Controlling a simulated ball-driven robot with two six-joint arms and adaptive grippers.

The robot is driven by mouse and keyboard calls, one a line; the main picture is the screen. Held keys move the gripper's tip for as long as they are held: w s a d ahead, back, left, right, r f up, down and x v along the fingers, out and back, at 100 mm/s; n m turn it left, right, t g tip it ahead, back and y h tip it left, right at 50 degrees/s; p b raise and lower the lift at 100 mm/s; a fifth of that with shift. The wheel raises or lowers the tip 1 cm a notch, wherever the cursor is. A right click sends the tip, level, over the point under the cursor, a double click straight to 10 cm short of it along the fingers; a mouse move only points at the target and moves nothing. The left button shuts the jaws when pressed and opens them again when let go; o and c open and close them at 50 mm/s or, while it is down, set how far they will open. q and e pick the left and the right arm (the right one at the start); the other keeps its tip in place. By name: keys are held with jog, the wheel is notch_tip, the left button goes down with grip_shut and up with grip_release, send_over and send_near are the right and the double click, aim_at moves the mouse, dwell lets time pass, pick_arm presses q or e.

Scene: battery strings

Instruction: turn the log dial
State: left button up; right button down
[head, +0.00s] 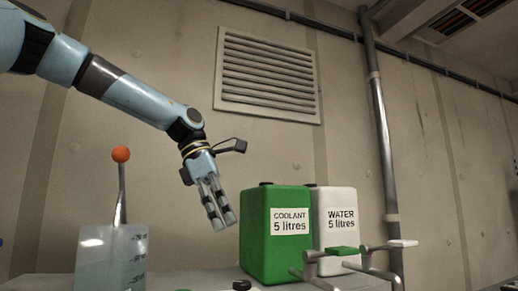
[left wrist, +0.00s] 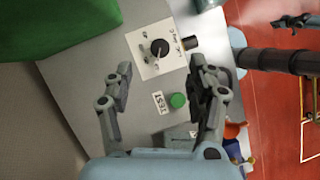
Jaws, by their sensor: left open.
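The dial, a black knob (left wrist: 159,47) with a light pointer mark, sits on a white marked plate (left wrist: 146,60) on a grey panel (left wrist: 85,75) in the left wrist view. I cannot read the plate's marks. My left gripper (left wrist: 159,68) is open and empty, its fingers to either side below the dial in that view, apart from it. In the head view the left gripper (head: 226,221) hangs pointing down, left of the green can. The dial is not clearly visible there. A dark jointed part (left wrist: 291,20) at the left wrist view's top right may be my right gripper.
A green button (left wrist: 178,100) and TEST label (left wrist: 160,102) lie below the dial. A green coolant can (head: 268,250) and white water can (head: 338,207) stand close. A clear container (head: 92,265) and orange-knobbed lever (head: 121,155) are left. Valve handles (head: 345,250) stand front right.

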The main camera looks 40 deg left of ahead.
pick_arm(q)
jog(key=w+r+n+t, duration=0.2)
jog(key=w+r+t, duration=0.1)
jog(key=w+r, duration=0.1)
jog(key=w+r+n+t+h+p, duration=0.1)
jog(key=w+r+n+t, duration=0.2)
jog(key=r, duration=0.3)
jog(key=w+r+n+t+h+p, duration=0.1)
jog(key=w+r+n+t, duration=0.1)
jog(key=w+r, duration=0.2)
jog(key=shift+w+d+r+t, duration=0.2)
jog(key=shift+w, duration=0.25)
jog(key=shift+w+d+r+t, duration=0.15)
jog(key=shift+w+r+t, duration=0.05)
jog(key=shift+w, duration=0.25)
jog(key=w+a+r+n+t+y, duration=0.2)
jog(key=w+a+n+y, duration=0.1)
jog(key=a+n, duration=0.2)
jog(key=shift+r+n+t, duration=0.15)
jog(key=shift+n+t, duration=0.25)
